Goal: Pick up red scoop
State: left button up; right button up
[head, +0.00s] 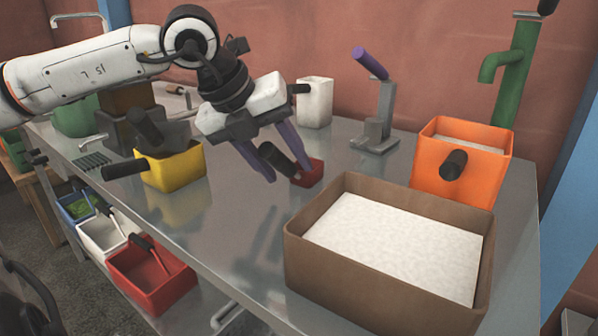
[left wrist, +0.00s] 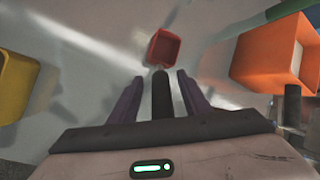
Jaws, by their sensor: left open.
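The red scoop (head: 309,174) sits on the metal table, left of the brown bin of white powder. Its black handle (head: 279,160) points up and to the left. My left gripper (head: 289,174) is open, with its purple fingers on either side of the handle. In the left wrist view the scoop's red cup (left wrist: 163,48) lies beyond the fingertips. Its black handle (left wrist: 160,95) runs between the two open fingers (left wrist: 160,82), with a gap on each side. My right gripper is not in view.
The brown powder bin (head: 300,250) stands at the front right. An orange container (head: 427,160) is behind it, and a grey stand with a purple lever (head: 372,62) is at the back. A yellow scoop (head: 175,173) is at left, a white one (head: 316,105) behind. Bare table lies in front.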

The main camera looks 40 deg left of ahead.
pick_arm(q)
jog(key=shift+w+f, duration=0.35)
jog(key=shift+f, duration=0.15)
grip_shut()
jog(key=shift+r, duration=0.1)
notch_tip(320, 180, up, 10)
jog(key=shift+p, duration=1.1)
